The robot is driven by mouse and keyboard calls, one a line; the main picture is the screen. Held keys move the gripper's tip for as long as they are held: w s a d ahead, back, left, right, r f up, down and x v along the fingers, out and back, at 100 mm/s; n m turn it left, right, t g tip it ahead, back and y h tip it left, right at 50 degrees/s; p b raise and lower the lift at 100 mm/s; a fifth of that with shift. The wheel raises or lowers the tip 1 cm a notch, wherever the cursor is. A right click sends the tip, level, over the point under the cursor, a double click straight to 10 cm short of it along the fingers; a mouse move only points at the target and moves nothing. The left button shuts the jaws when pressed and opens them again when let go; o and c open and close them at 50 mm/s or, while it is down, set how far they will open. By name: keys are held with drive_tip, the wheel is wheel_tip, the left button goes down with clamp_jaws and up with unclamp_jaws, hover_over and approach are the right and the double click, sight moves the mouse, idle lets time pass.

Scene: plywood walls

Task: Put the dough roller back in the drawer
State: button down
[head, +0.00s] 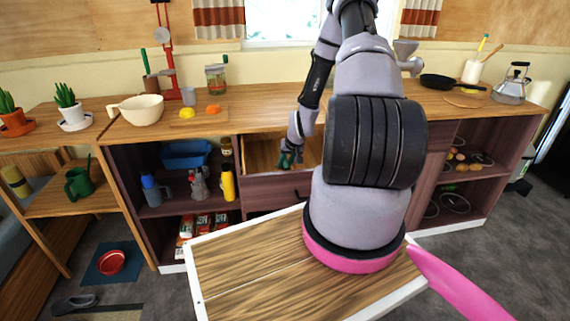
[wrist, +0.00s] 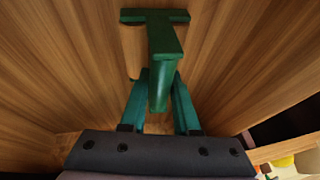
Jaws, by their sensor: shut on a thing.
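The dough roller (wrist: 160,45) is dark green and T-shaped, with its crossbar at the top of the wrist view and its handle pointing back to me. My gripper (wrist: 158,88) has its teal fingers closed on either side of the handle. The open drawer (head: 262,152) under the counter has a wooden interior, and its boards (wrist: 70,60) surround the roller in the wrist view. In the head view my gripper (head: 288,160) reaches down into the drawer. I cannot tell whether the roller touches the drawer bottom. My arm hides the drawer's right part.
The counter (head: 255,105) above holds a white bowl (head: 140,108), a glass jar (head: 216,78) and a black pan (head: 450,82). Open shelves on the left hold a blue bin (head: 186,154) and a yellow bottle (head: 228,183). The drawer front (head: 270,192) juts out from the cabinet.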

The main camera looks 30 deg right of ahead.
drive_tip(key=shift+f, duration=0.25)
